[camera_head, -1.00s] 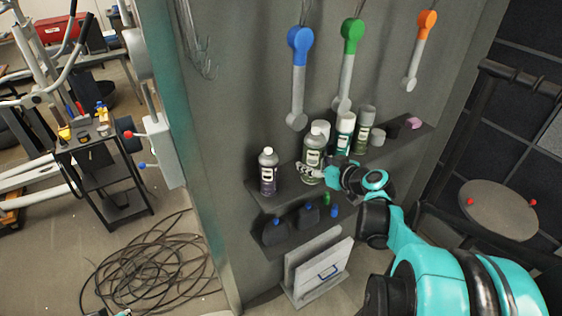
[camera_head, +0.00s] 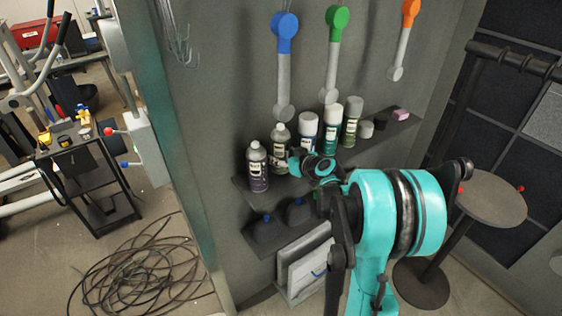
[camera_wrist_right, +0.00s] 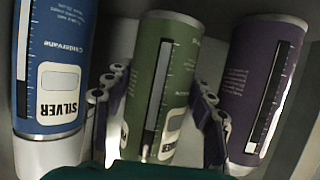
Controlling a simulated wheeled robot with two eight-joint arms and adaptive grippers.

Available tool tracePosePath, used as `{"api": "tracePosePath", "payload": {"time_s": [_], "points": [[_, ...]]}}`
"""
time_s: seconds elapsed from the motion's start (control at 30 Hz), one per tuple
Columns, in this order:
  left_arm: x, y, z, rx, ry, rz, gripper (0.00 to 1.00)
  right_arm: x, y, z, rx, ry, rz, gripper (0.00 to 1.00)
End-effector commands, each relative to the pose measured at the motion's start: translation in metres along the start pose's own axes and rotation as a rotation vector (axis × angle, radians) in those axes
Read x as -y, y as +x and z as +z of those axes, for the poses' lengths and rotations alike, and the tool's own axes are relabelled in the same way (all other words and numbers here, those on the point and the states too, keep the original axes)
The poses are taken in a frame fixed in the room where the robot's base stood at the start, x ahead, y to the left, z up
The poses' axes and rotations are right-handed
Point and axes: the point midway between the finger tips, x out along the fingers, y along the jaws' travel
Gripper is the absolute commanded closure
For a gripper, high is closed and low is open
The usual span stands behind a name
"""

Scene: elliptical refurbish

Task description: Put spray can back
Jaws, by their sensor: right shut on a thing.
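The green spray can (camera_head: 280,152) is upright in the row on the upper shelf (camera_head: 283,191), between a purple can (camera_head: 257,166) on its left and a blue can (camera_head: 307,133) on its right. My right gripper (camera_head: 294,164) reaches in from the right and is shut on it. In the right wrist view the green can (camera_wrist_right: 160,88) is between the two fingers (camera_wrist_right: 158,115), with the blue can (camera_wrist_right: 52,70) and the purple can (camera_wrist_right: 264,85) close on either side. I cannot tell whether its base rests on the shelf. My left gripper is out of view.
A teal-white can (camera_head: 331,128), another can (camera_head: 352,122), small cups and a pink block (camera_head: 400,114) stand farther right on the shelf. Dark bottles (camera_head: 265,229) sit on the lower shelf. Blue, green and orange-headed tools hang above. A round stool (camera_head: 486,200) stands at right.

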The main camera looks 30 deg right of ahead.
Motion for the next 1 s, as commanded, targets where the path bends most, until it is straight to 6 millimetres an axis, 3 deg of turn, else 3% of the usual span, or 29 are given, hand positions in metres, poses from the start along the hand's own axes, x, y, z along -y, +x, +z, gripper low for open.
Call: {"api": "tracePosePath", "payload": {"time_s": [0.1,0.47,0.5,0.57,1.0], "points": [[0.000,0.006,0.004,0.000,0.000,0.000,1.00,0.000,0.007,0.017,-0.001,0.000,0.000,0.80],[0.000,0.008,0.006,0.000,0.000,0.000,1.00,0.000,0.008,0.020,0.000,0.000,0.000,0.80],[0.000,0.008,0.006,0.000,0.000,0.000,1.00,0.000,0.008,0.020,0.000,0.000,0.000,0.40],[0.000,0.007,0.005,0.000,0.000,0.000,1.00,0.000,0.008,0.020,0.000,0.000,0.000,0.24],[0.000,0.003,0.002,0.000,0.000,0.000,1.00,-0.001,0.001,0.015,0.000,0.000,0.001,0.24]]}}
